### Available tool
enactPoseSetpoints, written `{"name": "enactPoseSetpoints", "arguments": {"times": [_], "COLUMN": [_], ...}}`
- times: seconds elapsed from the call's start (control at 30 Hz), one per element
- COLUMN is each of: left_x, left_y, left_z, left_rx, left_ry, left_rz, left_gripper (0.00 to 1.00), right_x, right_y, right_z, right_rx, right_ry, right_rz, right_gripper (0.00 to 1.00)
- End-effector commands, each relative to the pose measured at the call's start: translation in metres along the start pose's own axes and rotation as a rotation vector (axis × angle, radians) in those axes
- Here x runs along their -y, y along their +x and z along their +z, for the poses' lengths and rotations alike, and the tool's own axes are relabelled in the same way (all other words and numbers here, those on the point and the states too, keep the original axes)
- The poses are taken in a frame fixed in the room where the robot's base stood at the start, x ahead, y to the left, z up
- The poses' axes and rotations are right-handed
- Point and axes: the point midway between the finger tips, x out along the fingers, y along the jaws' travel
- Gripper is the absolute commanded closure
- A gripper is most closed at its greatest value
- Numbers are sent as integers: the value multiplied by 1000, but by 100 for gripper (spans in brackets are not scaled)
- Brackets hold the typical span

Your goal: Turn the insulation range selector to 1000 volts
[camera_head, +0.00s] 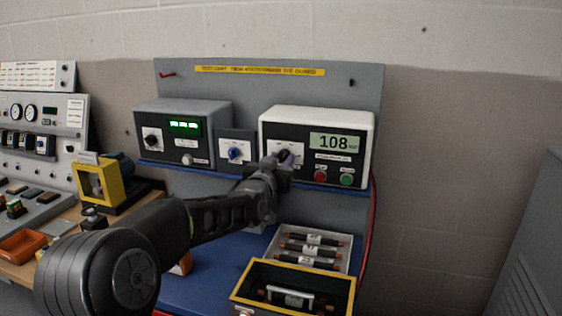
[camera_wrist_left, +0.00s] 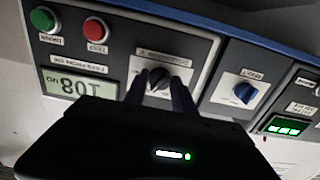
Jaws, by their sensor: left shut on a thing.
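The insulation tester (camera_head: 318,122) is a white box with a black front on the right of the shelf. Its display (camera_head: 334,142) reads 108, and it shows upside down in the left wrist view (camera_wrist_left: 74,88). The range selector is a dark knob (camera_wrist_left: 157,80) on a pale plate, left of the display in the head view. My left gripper (camera_head: 281,162) reaches it from the front. In the left wrist view its two fingers (camera_wrist_left: 158,92) stand on either side of the knob, shut on it. The knob's pointer and scale marks are too small or hidden to read. My right gripper is not in view.
A blue knob (camera_head: 236,153) on a small panel sits just left of the tester. Red (camera_head: 320,175) and green (camera_head: 347,179) buttons sit below the display. A grey supply box (camera_head: 183,109) with a green readout stands further left. Trays of parts (camera_head: 297,262) lie below.

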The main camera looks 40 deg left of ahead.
Motion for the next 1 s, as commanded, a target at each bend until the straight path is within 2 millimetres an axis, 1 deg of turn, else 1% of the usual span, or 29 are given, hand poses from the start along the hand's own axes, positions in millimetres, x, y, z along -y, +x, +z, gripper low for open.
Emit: {"name": "enactPoseSetpoints", "arguments": {"times": [0.03, 0.13, 0.57, 0.77, 1.0], "left_x": [0, 0, 0, 0, 0], "left_y": [0, 0, 0, 0, 0], "left_z": [0, 0, 1, 2, 2], "left_rx": [0, 0, 0, 0, 0], "left_ry": [0, 0, 29, 108, 276], "left_rz": [0, 0, 1, 1, 1], "left_gripper": [92, 100, 100, 100, 100], "right_x": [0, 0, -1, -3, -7], "right_y": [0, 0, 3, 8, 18], "right_z": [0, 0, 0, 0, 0], "right_rx": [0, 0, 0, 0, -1], "right_ry": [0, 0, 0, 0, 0], "right_rz": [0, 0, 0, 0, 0], "right_gripper": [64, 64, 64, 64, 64]}}
